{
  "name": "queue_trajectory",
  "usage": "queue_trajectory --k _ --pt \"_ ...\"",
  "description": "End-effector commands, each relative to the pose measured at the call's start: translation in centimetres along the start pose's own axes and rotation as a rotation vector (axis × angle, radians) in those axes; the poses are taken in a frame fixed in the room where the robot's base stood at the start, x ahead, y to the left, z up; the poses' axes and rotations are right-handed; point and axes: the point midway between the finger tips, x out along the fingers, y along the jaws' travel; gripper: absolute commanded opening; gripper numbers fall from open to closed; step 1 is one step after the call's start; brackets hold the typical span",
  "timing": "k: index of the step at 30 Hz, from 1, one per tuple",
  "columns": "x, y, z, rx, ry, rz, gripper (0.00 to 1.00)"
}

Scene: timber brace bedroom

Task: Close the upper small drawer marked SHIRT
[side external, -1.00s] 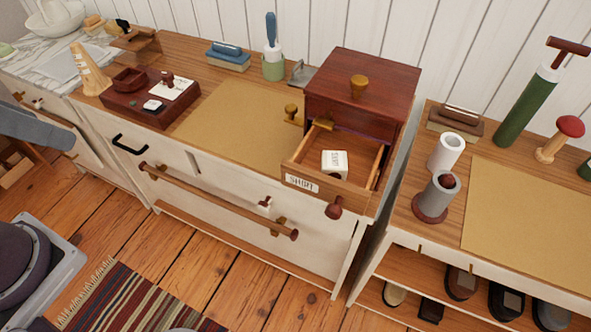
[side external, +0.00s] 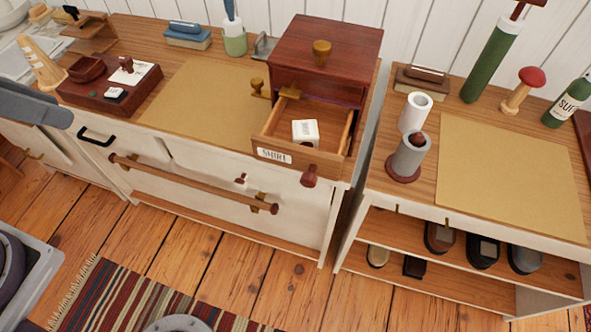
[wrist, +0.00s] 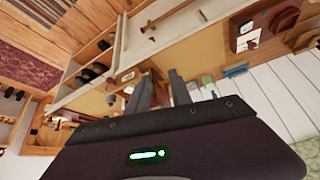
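The upper small drawer marked SHIRT (side external: 272,156) sticks out of the dark red-brown cabinet (side external: 322,55) on the worktop, in the side external view. Its wooden front has a white label and a red-brown knob (side external: 309,176) at the right.
A tan mat (side external: 205,105) lies left of the drawer. A dark red tray (side external: 112,90) with stamps stands further left. A long wooden rail (side external: 190,185) runs across the front below. On the right-hand shelf unit, a grey cylinder (side external: 409,155) and a white cylinder (side external: 416,112) stand near the gap.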

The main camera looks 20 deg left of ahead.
Motion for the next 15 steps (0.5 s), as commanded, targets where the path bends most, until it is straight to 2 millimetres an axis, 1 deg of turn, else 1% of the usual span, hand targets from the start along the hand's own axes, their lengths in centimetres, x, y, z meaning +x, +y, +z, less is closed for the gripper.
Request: queue_trajectory --k 1,2,3,4,5,6,9,12,15 --pt "2.4 2.5 -1.4 0.151 -0.005 0.066 0.14" --pt "4.0 4.3 -2.4 0.251 0.008 0.1 0.08" --pt "6.0 6.8 -3.2 0.379 0.029 0.137 0.0" --pt "7.4 8.7 -3.6 0.474 0.047 0.158 0.0" --pt "8.8 10.6 -3.8 0.565 0.065 0.173 0.0" --pt "10.5 13.1 -3.6 0.68 0.09 0.188 0.0" --pt "13.7 17.9 -2.4 0.919 0.153 0.199 0.0" --pt "15.3 20.6 -1.3 1.063 0.201 0.194 0.0" --pt "16.0 21.7 -1.0 1.117 0.223 0.189 0.0"
